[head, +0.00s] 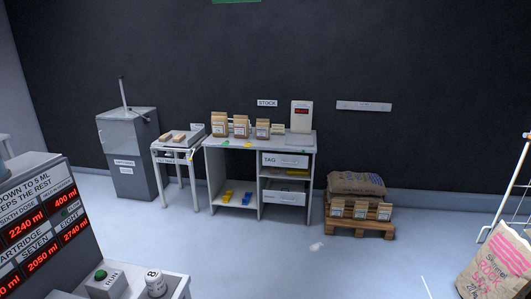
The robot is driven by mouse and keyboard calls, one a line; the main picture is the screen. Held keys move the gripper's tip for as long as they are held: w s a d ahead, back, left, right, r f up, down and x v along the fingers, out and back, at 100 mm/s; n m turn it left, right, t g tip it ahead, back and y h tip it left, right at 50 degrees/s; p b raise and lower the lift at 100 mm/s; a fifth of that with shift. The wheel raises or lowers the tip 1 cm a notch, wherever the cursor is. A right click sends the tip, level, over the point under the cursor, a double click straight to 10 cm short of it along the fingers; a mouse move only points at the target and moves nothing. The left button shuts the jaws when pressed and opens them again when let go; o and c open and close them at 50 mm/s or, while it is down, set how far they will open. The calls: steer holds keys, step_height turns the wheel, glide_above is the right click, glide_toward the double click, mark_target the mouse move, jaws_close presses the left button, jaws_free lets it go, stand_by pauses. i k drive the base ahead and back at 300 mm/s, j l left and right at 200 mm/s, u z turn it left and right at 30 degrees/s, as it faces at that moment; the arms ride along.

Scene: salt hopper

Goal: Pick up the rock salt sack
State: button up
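A pale tan sack (496,265) with pink bars and pink lettering, partly readable as "ROCK", sits at the bottom right corner on the floor. It leans, and its right and lower parts are cut off by the picture's edge. A white metal frame with a handle (513,190) rises beside and behind it. Another brown sack (356,184) lies on a wooden pallet (376,232) by the far wall; its print is too small to read. My gripper is not in view.
A grey bench (310,195) with small brown bags stands at the back wall, beside a small table (172,149) and a grey cabinet (128,150). A console with red displays (40,222) fills the lower left. The middle floor is mostly clear, with a small pale patch (317,246).

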mark_target(241, 122)
steer(key=i+l+z, duration=0.1)
steer(key=i, duration=1.75)
steer(key=i+j+u, duration=0.1)
steer(key=i, duration=0.35)
steer(key=i+j, duration=0.3)
steer(key=i, duration=0.15)
steer(key=i+j+u, duration=0.15)
steer(key=i, duration=0.3)
steer(key=i+j, duration=0.15)
steer(key=i, duration=0.3)
steer(key=i+j, duration=0.25)
steer(key=j, duration=0.15)
steer(key=i+j, duration=0.2)
steer(key=j, duration=0.15)
